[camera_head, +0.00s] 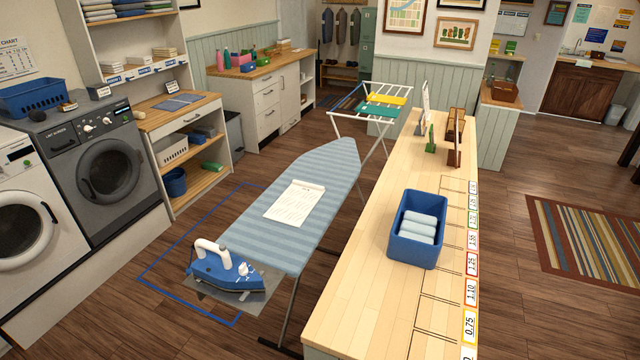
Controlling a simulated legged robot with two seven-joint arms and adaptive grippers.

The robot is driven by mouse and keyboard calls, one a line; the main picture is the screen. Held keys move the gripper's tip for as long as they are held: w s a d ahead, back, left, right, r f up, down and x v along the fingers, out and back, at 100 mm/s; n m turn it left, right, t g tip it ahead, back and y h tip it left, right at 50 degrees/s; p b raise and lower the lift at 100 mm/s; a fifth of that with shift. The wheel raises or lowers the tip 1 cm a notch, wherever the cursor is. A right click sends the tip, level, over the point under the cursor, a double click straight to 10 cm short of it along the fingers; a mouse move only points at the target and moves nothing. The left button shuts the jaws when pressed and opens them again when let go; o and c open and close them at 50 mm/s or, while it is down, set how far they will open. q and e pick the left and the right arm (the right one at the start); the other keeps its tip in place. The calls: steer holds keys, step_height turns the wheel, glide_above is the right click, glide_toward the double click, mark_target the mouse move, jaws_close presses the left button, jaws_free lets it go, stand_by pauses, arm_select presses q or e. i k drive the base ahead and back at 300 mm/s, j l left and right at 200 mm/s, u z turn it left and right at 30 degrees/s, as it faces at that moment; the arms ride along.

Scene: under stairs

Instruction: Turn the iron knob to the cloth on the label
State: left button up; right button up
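A blue iron (228,272) with a white handle sits at the near end of the striped ironing board (312,166), on a grey plate (258,292). Small white and dark details show on the iron's body. I cannot make out the knob's setting. A white sheet (295,203) with printed lines lies on the middle of the board. Its text is too small to read, and I cannot tell whether it is the label. Rolled pale blue cloths (418,228) lie in a blue bin (405,254) on the wooden counter. Neither gripper is in view.
The long wooden counter (345,310) with numbered cards (471,265) runs along the board's right side. A drying rack (372,112) stands beyond the board. Washing machines (105,170) line the left. Floor outlined in blue (150,262) lies left of the board.

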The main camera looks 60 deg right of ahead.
mark_target(243, 271)
steer(key=i+z, duration=0.2)
steer(key=z, duration=0.2)
steer(key=i+z, duration=0.25)
steer(key=z, duration=0.2)
steer(key=i+z, duration=0.2)
steer(key=z, duration=0.2)
steer(key=i+j+z, duration=0.15)
steer(key=z, duration=0.3)
steer(key=i+j+z, duration=0.2)
steer(key=z, duration=0.2)
